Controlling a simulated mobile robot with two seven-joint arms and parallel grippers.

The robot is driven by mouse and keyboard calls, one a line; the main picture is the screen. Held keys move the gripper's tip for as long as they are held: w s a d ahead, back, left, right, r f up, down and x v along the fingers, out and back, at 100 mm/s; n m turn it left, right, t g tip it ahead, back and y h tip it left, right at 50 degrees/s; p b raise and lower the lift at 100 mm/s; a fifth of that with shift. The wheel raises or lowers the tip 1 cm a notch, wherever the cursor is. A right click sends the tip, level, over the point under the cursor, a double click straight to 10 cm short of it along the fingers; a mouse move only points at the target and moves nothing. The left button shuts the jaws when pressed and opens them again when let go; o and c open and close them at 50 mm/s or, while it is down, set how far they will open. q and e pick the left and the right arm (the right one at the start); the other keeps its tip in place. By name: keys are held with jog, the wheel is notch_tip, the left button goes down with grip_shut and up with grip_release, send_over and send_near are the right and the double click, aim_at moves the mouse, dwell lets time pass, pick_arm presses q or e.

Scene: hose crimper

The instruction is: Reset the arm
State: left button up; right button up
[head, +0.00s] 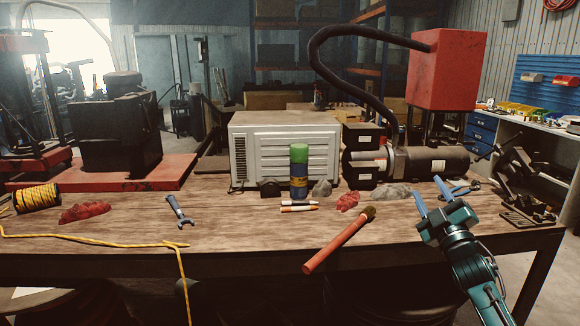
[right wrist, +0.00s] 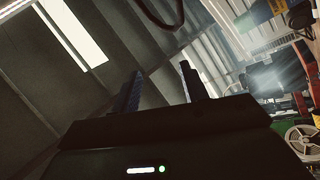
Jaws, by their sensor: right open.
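My right gripper (head: 430,192) shows at the right of the head view, above the front right of the wooden table (head: 230,235). Its two blue fingers are apart and point up and away, with nothing between them. In the right wrist view the two fingers (right wrist: 160,88) stand apart against the ceiling and wall, also empty. My right arm comes in from the lower right of the head view. My left gripper is not in either view.
A red-handled tool (head: 338,242), a wrench (head: 178,212), markers (head: 299,206) and yellow rope (head: 100,241) lie on the table. A green and blue can (head: 299,172) stands before a white machine (head: 285,150). A hose crimper (head: 405,162) is behind my right gripper. The front middle is mostly clear.

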jog(key=w+d+f+m+g+h, duration=0.2)
jog(key=d+f+m+g+h, duration=0.25)
jog(key=f+m, duration=0.5)
jog(key=s+a+f+g+y, duration=0.1)
jog(key=s+a+f, duration=0.3)
jog(key=f, duration=0.2)
jog(key=s+a+f+g+y, duration=0.1)
jog(key=s+a+f+g, duration=0.1)
jog(key=s+a+f, duration=0.3)
jog(key=s+a+f+g+y, duration=0.1)
jog(key=s+a+f, duration=0.3)
jog(key=s, duration=0.6)
jog(key=s+a+f+g+y, duration=0.1)
jog(key=s+a+f, duration=0.3)
jog(key=s, duration=0.6)
jog(key=s+a+f+g+y, duration=0.1)
jog(key=s+a+f+g, duration=0.1)
jog(key=s+a+f, duration=0.2)
jog(key=s+f, duration=0.3)
jog(key=s, duration=0.4)
jog(key=shift+a+g, duration=0.35)
jog(key=shift+c, duration=0.8)
jog(key=shift+a+f, duration=0.1)
